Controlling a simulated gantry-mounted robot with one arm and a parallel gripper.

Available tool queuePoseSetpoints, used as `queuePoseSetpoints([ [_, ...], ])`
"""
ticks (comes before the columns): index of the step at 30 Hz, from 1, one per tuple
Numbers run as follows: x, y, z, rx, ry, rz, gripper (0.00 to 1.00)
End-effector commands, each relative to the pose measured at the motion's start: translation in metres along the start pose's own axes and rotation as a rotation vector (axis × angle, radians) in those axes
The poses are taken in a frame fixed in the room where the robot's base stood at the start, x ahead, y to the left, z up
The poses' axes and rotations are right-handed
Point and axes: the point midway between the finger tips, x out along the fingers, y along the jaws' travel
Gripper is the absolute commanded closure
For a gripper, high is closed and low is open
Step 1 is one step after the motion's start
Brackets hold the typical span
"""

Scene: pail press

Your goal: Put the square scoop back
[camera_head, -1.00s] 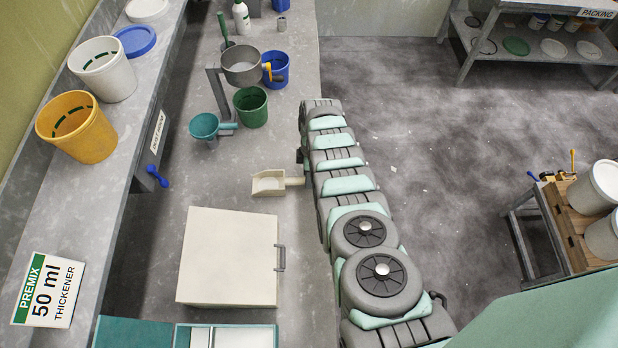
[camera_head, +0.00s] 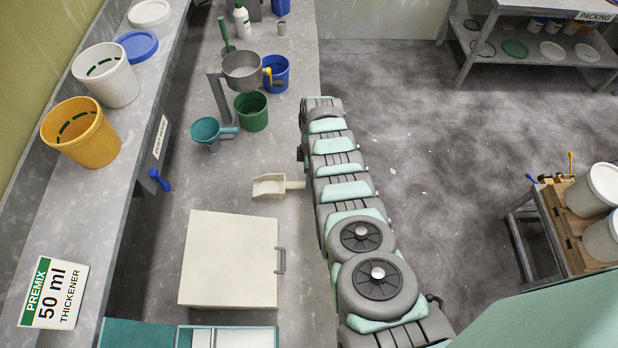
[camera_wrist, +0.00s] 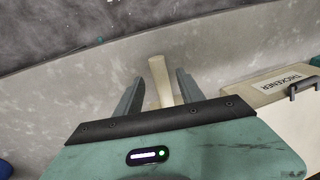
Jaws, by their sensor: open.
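The square scoop (camera_head: 268,187) is cream, with an open square bowl and a straight handle. It lies on the grey bench above the cream box, its handle pointing right towards my arm. In the wrist view the pale handle (camera_wrist: 159,75) stands between the two fingers of my gripper (camera_wrist: 160,88), with gaps visible on both sides. The fingers are open and hold nothing. The scoop's bowl is hidden in the wrist view. In the head view my arm hides the gripper.
A cream box (camera_head: 230,260) with a handle stands on the bench; its THICKENER label (camera_wrist: 287,82) shows in the wrist view. A teal round scoop (camera_head: 206,131), green pail (camera_head: 252,112), blue pail (camera_head: 276,75) and grey pan (camera_head: 243,70) stand farther back. A teal-edged tray (camera_head: 140,333) is in front.

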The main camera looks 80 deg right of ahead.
Motion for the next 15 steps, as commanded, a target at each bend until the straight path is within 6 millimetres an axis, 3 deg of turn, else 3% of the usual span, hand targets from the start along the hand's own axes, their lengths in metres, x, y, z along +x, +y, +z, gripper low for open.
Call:
queuePoseSetpoints([
  [1, -0.011, 0.001, 0.000, 0.000, 0.000, 0.003, 0.54],
  [15, -0.071, 0.002, 0.000, 0.000, 0.001, 0.005, 0.54],
])
